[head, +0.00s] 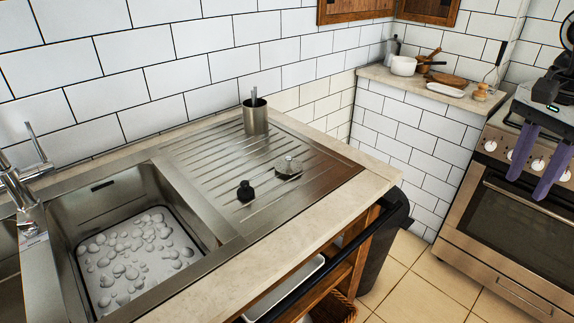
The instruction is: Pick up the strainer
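A small round metal piece with a raised knob, which looks like the strainer (289,167), lies on the ribbed steel drainboard (325,178) right of the sink. A small black stopper-like piece (245,191) stands to its left and nearer to me. My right gripper (530,188) hangs at the right edge, in front of the oven. Its two purple fingers are apart with nothing between them. It is far to the right of the strainer, touching nothing that I can see. My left gripper is not in view.
A metal cup (255,116) with utensils stands at the back of the drainboard. The sink (190,255) holds foamy bubbles, with a faucet (22,190) at left. A dark bin (385,248) stands beyond the counter's right end. The drainboard around the strainer is mostly clear.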

